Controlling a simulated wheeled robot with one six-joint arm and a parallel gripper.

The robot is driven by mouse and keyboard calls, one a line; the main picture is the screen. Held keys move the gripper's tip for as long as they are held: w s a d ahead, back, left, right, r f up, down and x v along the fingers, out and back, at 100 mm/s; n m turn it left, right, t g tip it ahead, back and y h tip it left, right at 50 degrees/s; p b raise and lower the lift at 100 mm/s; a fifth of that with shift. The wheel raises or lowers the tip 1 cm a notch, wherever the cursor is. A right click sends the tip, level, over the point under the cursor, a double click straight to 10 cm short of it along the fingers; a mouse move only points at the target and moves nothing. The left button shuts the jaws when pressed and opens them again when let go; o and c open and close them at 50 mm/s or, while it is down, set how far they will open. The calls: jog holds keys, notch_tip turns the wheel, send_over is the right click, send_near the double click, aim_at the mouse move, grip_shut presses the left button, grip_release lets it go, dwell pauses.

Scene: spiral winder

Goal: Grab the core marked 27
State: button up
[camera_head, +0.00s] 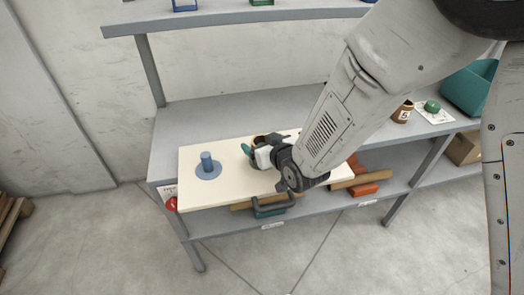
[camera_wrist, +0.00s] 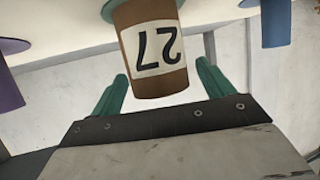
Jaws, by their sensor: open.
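The core marked 27 (camera_wrist: 155,55) is a brown cylinder with a white label, its number upside down in the wrist view. It stands at a pale teal disc, partly cut off at the picture's top edge. My gripper (camera_wrist: 161,70) is open, with its green fingers on either side of the core; a gap shows on both sides. In the head view my gripper (camera_head: 254,154) is over the cream board (camera_head: 225,190). There it and my arm mostly hide the core (camera_head: 262,140), of which a brown top edge shows.
A blue peg on a round base (camera_head: 207,163) stands left on the board. A purple peg (camera_wrist: 8,88) shows in the wrist view. Right on the bench are another labelled brown core (camera_head: 402,112), a green piece (camera_head: 432,106) and a teal bin (camera_head: 470,88). The back left bench is clear.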

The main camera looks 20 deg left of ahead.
jog(key=c, duration=1.1)
